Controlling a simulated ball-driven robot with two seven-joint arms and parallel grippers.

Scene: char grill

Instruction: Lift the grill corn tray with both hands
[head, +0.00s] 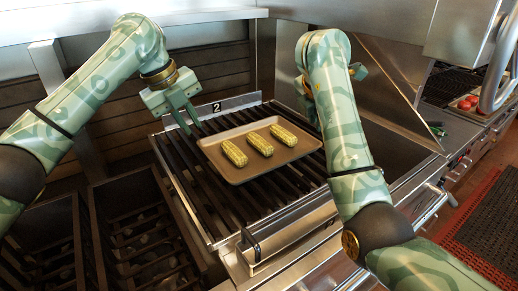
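A tan, shallow tray (215,147) lies flat on the dark grill bars, with a corn cob on its left (234,153), one in the middle (259,144) and one on its right (284,135). My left gripper (188,130) points down just beyond the tray's back left corner. A gap shows between its fingers, and nothing is visible between them. My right arm comes in from the lower right and bends over at the tray's right side. The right gripper's fingertips are mostly hidden behind that arm; only a part near the tray's right edge shows.
The grill grate (240,196) has bare bars in front of the tray. A metal handle (250,243) sits at the grill's front edge. A plate marked 2 (217,107) stands behind the tray. Steel walls rise behind, and open charcoal bins (140,240) lie to the left.

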